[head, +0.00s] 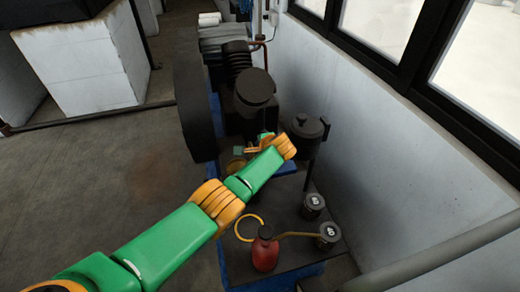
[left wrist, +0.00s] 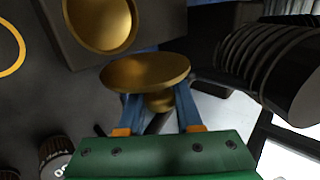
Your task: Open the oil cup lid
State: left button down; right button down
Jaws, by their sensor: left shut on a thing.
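The oil cup (left wrist: 98,18) is a round brass bowl on a dark block, and its inside shows in the left wrist view. The brass lid (left wrist: 145,70) is a disc with a small knob below it, seen apart from the cup's mouth and tilted to it. My left gripper (left wrist: 160,104) is shut on the lid's knob, its blue fingers on either side. In the head view my left gripper (head: 250,150) is at the machine, just above the brass cup (head: 237,165); my arm hides part of this area. My right gripper is not in view.
A red oil can (head: 265,252) with a long spout, two dark labelled tins (head: 313,205) and a yellow ring (head: 240,236) are on the dark bench top. The dark compressor (head: 256,92) stands behind. The wall and windows bound the right; open floor lies left.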

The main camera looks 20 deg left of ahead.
pick_arm(q)
jog(key=c, duration=0.6)
grip_release()
jog(key=shift+a+f, duration=0.1)
jog(key=p+v, duration=0.5)
jog(key=v, duration=0.2)
